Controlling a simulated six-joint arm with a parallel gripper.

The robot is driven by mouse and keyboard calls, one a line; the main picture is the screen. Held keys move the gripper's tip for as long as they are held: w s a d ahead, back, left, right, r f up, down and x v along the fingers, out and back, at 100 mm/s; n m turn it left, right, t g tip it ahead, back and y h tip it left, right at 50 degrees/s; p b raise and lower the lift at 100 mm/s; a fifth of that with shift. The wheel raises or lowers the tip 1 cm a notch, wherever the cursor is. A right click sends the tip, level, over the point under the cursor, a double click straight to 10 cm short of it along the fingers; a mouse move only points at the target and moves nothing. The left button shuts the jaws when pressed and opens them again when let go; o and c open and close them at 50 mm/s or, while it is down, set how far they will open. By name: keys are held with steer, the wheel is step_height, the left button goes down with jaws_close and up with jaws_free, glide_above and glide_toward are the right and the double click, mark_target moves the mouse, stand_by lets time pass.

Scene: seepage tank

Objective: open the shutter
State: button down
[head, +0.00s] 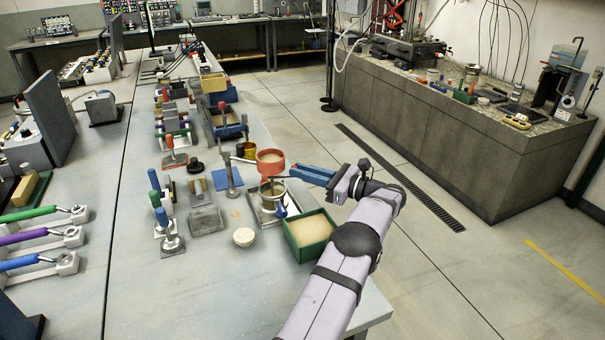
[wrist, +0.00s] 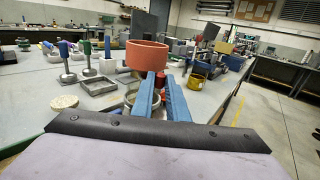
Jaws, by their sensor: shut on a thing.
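An orange-red round hopper (head: 270,156) stands above a metal pan (head: 268,205) on the table, and it also shows in the wrist view (wrist: 160,56). My gripper (head: 293,172) reaches in from the right, with its blue fingers just beside and below the hopper. In the wrist view, the fingers (wrist: 160,84) are close together below the hopper, and a small red part (wrist: 160,77) shows between their tips. They are shut on that part; whether it is the shutter's handle I cannot tell. The shutter plate itself is not clearly visible, as the hopper and fingers hide that spot.
A green sand box (head: 311,236) stands in front of the pan, near the table's right edge. A yellow can (head: 246,151) is just behind, and several blue- and green-handled tampers (head: 165,222) stand to the left.

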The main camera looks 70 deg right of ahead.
steer(key=shift+d+r+y, duration=0.1)
steer(key=shift+y, duration=0.2)
steer(key=c, duration=1.7)
jaws_free()
steer(key=shift+c, duration=0.2)
steer(key=shift+s, duration=0.1)
steer(key=s+b, duration=0.1)
steer(key=s, duration=0.6)
steer(key=shift+a, duration=0.25)
steer(key=shift+s, duration=0.1)
steer(key=shift+c, duration=0.3)
